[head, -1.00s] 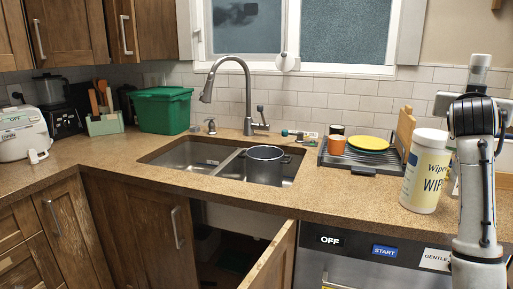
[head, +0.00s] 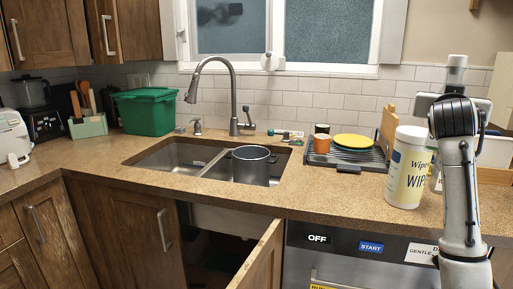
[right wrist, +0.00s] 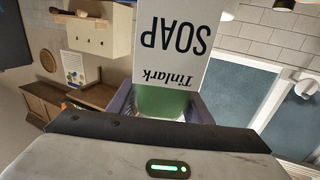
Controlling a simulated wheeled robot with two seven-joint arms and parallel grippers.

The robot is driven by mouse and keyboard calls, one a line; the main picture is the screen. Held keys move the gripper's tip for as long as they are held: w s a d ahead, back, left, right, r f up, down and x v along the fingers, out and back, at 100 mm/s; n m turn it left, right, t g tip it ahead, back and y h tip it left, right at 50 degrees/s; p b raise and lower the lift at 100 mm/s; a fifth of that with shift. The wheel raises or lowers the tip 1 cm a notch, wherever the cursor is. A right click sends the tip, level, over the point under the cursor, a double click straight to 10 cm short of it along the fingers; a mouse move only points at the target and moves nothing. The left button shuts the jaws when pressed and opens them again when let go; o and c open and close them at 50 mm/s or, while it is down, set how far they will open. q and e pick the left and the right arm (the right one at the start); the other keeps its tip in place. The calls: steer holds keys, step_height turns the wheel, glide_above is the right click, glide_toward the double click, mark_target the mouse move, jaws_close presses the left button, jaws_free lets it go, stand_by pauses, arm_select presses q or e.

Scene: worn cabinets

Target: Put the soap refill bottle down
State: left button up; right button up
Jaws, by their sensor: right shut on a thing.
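The soap refill bottle (right wrist: 176,45) fills the upper middle of the right wrist view, with a white label reading "Tinlark SOAP" upside down and a green lower part. My right gripper (right wrist: 162,100) is shut on it, with purplish fingers on both sides. In the head view my right arm stands upright at the right edge, in front of the counter (head: 330,200). The arm hides its gripper there, and I cannot clearly make out the bottle. My left gripper is in neither current view.
A wipes canister (head: 406,170) stands on the counter close to my right arm. A pot (head: 251,165) sits at the sink (head: 178,160). A cabinet door (head: 262,262) hangs open below. Counter front of the rack is clear.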

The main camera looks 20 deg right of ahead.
steer(key=s+a+f+n+t+y, duration=0.2)
steer(key=a+f+n+t+y, duration=0.65)
steer(key=a+f, duration=1.6)
steer(key=s+a+f+n+g+y, duration=0.1)
steer(key=s+a+f+n+y, duration=0.1)
steer(key=s+a, duration=0.4)
steer(key=s+a+f+n+g+y, duration=0.1)
steer(key=s+a+f+n+y, duration=0.2)
steer(key=s+a+f+y, duration=0.2)
steer(key=s+a+f+n+g+y, duration=0.2)
steer(key=s+a+f+y, duration=0.2)
steer(key=s+a+y, duration=0.3)
steer(key=shift+s+a+f, duration=0.2)
steer(key=shift+s+a, duration=0.1)
steer(key=shift+s, duration=0.55)
steer(key=shift+w+d+r+h, duration=0.1)
steer(key=shift+w+h, duration=0.05)
steer(key=shift+h, duration=0.2)
steer(key=shift+w+d+r+m+t+h, duration=0.5)
steer(key=shift+m+h, duration=0.4)
steer(key=shift+h, duration=0.4)
steer(key=shift+w+d+r+m+t+h, duration=0.25)
steer(key=shift+d+m+h, duration=0.5)
steer(key=shift+h, duration=0.55)
steer(key=shift+w+d+r+m+t+h, duration=0.3)
steer(key=shift+w+d+r+m+h, duration=0.15)
steer(key=shift+m+h, duration=0.7)
